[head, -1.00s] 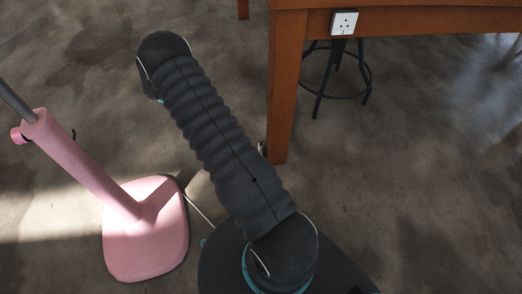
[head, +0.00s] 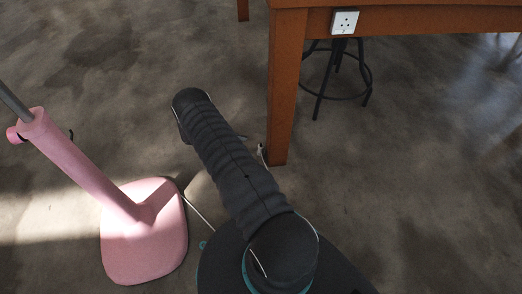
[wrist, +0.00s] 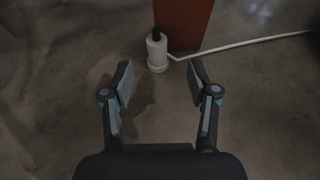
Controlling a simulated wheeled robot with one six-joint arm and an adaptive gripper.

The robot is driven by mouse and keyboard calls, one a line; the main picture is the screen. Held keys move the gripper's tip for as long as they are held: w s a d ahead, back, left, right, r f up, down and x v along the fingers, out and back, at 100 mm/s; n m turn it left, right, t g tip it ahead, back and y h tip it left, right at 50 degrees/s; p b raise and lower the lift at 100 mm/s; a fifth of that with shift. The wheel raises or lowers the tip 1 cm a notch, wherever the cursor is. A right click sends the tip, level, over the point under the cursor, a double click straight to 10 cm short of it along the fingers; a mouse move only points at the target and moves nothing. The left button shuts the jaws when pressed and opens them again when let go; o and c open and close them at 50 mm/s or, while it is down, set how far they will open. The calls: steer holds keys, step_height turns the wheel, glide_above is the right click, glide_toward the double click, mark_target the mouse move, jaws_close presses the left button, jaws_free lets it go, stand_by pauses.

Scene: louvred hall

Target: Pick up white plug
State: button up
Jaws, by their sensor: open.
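The white plug (wrist: 157,52) stands on the floor in the wrist view, with a dark part at its top and a white cable running off to the right. It is beside the foot of the brown table leg (wrist: 183,22). In the head view the plug is a small white shape (head: 261,153) at the left side of the leg. My gripper (wrist: 160,76) is open and empty, its two fingers spread to either side below the plug in the picture. The plug is ahead of the fingertips, not between them. The head view hides my gripper behind my arm.
A wooden table (head: 420,20) carries a white wall socket (head: 344,22) on its edge. A dark stool (head: 340,85) stands under it. A pink stand (head: 145,240) is on the left. A thin white cable (head: 200,212) lies by it.

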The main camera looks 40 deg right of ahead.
mark_target(259, 146)
steer(key=shift+x, duration=3.95)
steer(key=shift+w+d+r, duration=0.1)
steer(key=shift+d+r, duration=0.05)
jaws_close()
